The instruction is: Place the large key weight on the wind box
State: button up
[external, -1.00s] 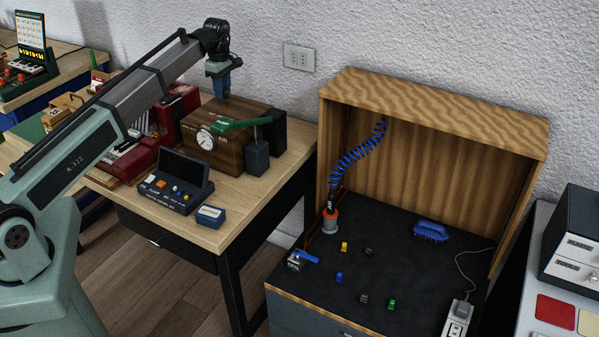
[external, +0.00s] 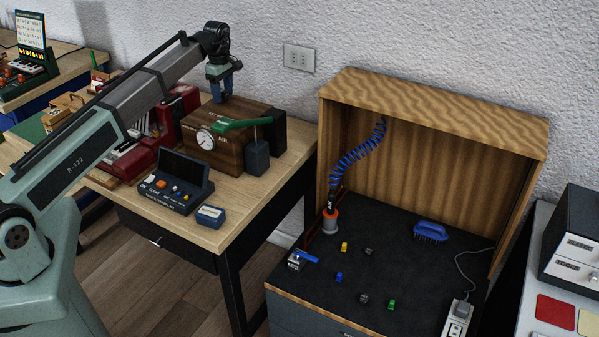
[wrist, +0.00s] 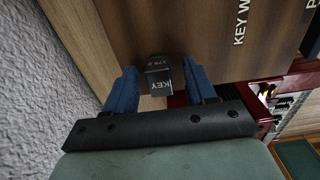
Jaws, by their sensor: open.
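The wind box is a brown wooden box (external: 235,150) with a round dial and a green lever, on the light wood table. In the wrist view its brown face (wrist: 195,30) fills the top, with part of a "KEY W" label. My gripper (external: 222,97) points down just above or at the back left of the box top. Its two blue fingers (wrist: 159,88) are open. A gap shows at the left finger. Whether the block rests on the box is unclear.
A dark grey block (external: 257,158) stands at the box's right front, below the green lever (external: 240,124). A black control console (external: 175,182) and a small blue box (external: 210,215) lie in front. Red equipment (external: 180,100) is close on the left.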

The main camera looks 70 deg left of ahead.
aim_at(223, 90)
notch_tip(223, 90, up, 12)
dwell(0.6)
jog(key=shift+o, duration=0.4)
jog(key=shift+r, duration=0.1)
